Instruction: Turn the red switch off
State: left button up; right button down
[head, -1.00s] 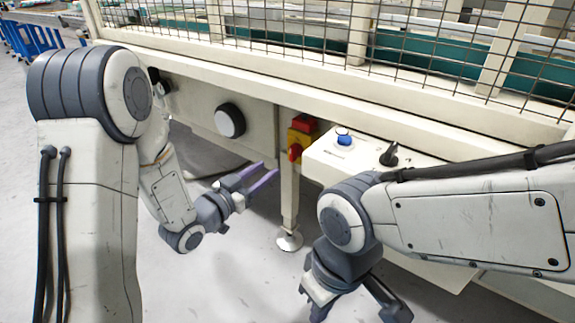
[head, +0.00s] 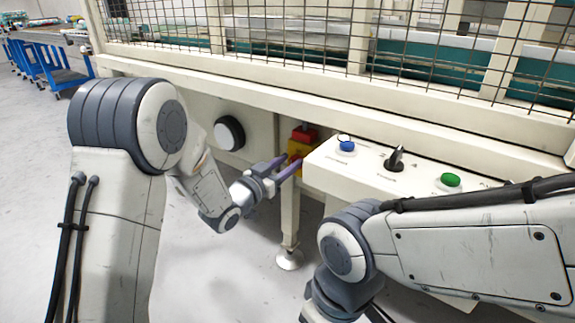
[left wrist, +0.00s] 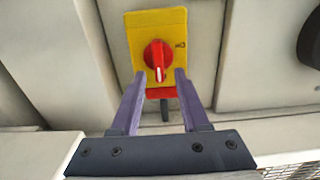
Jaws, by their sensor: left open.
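The red switch (left wrist: 158,60) is a rotary knob on a yellow plate (left wrist: 172,22). In the left wrist view its white mark points down. In the head view the yellow switch box (head: 299,147) is on the machine frame beside the control panel, partly hidden by my gripper. My left gripper (left wrist: 160,75) is open, with one purple finger on each side of the knob's lower part. Whether the fingers touch it I cannot tell. The left gripper (head: 289,164) also shows in the head view, right at the box. My right gripper is mostly cut off at the bottom edge.
The control panel (head: 350,178) has a blue button (head: 347,146), a black selector (head: 394,160) and a green button (head: 450,180). A round black-and-white knob (head: 229,134) is on the machine front, left of the switch. A support leg (head: 289,222) stands below the switch box.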

pick_arm(q)
grip_shut()
jog(key=n+p, duration=0.3)
jog(key=shift+w+a+r, duration=0.15)
jog(key=shift+w+a, duration=0.05)
jog(key=shift+a, duration=0.05)
jog(key=n+p, duration=0.1)
jog(key=n, duration=0.1)
jog(key=n+p, duration=0.1)
jog(key=p, duration=0.1)
jog(key=n+p, duration=0.2)
jog(key=shift+w+a+f+n, duration=0.2)
jog(key=shift+a+n, duration=0.1)
jog(key=shift+a, duration=0.05)
jog(key=shift+w+a+f+n+p, duration=0.1)
jog(key=shift+f+n+p, duration=0.2)
jog(key=shift+n+p, duration=1.05)
jog(key=shift+w+a+f+n+p, duration=0.1)
jog(key=shift+f+n+p, duration=0.15)
jog(key=shift+n+p, duration=1.15)
jog(key=shift+a+f+n+p, duration=0.1)
jog(key=shift+f+n+p, duration=0.45)
jog(key=shift+n, duration=1.4)
jog(key=shift+r, duration=0.2)
